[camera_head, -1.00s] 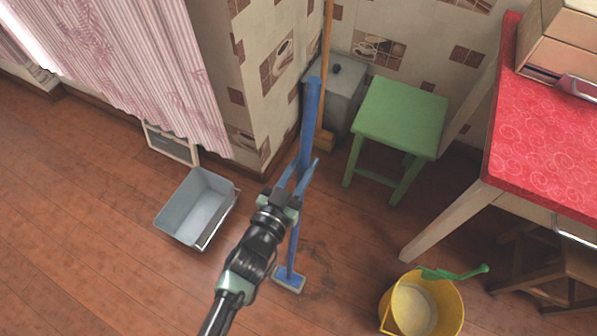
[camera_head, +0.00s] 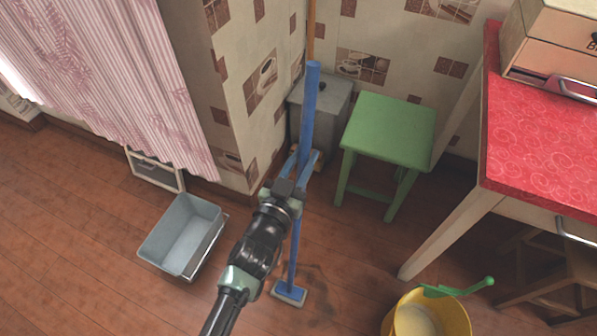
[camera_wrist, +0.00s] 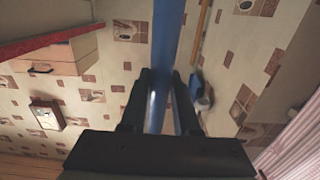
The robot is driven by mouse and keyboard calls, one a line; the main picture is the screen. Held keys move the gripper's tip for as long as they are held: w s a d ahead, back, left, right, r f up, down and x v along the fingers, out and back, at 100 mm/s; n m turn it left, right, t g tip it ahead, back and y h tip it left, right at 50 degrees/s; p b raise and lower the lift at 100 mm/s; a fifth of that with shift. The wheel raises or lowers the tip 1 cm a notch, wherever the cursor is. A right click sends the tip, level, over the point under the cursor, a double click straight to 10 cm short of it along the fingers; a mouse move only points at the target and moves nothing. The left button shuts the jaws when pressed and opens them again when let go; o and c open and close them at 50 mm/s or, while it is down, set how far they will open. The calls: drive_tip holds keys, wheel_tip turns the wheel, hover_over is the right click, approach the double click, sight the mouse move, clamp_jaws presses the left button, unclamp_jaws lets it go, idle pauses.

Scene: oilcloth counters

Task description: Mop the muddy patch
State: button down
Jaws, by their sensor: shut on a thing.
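My gripper (camera_head: 297,177) is shut on the blue handle of the mop (camera_head: 311,105), which stands nearly upright. The handle also runs between my fingers in the wrist view (camera_wrist: 160,85). The flat blue mop head (camera_head: 290,293) with a pale pad rests on the wooden floor below my gripper. A faint dark muddy patch (camera_head: 322,283) shows on the boards just right of the mop head; its edges are hard to make out.
A grey basin (camera_head: 183,236) is on the floor to the left. A yellow bucket (camera_head: 448,318) with a green tool stands at lower right. A green stool (camera_head: 390,130), grey box (camera_head: 333,105) and red-topped table (camera_head: 540,150) stand behind and right.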

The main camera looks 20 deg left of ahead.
drive_tip(key=shift+w, duration=0.45)
drive_tip(key=shift+w+f+b, duration=0.2)
drive_tip(key=shift+w+b, duration=0.3)
drive_tip(key=shift+b, duration=0.35)
drive_tip(key=w+b, duration=0.3)
drive_tip(key=shift+w+r, duration=0.15)
drive_tip(key=shift+w, duration=0.1)
drive_tip(key=shift+w, duration=0.1)
